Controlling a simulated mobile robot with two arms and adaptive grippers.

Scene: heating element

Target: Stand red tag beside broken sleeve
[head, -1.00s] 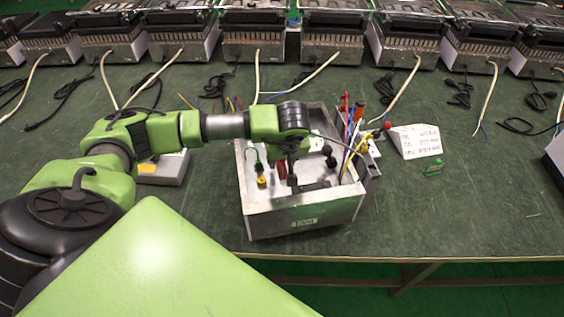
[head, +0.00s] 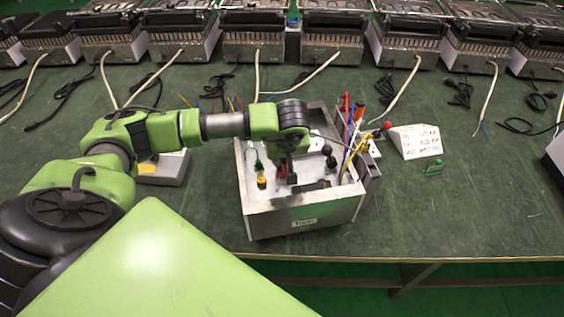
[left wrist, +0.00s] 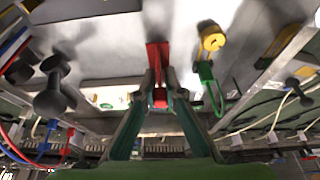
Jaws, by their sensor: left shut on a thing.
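The red tag (left wrist: 156,58) is a narrow red piece between the fingertips of my left gripper (left wrist: 159,92) in the left wrist view. The gripper is shut on it. In the head view my left gripper (head: 291,178) reaches down into the open metal box (head: 290,227), and a red piece (head: 281,171) shows beside its fingers. A yellow plug with a green wire (left wrist: 212,40) is to the right of the tag in the left wrist view. I cannot tell which part is the broken sleeve. My right gripper is not in view.
Black knobbed parts (head: 328,156) are at the box's right side. Coloured wires and screwdrivers (head: 347,115) stand in a holder beside it. The right front of the table (head: 460,215) is clear.

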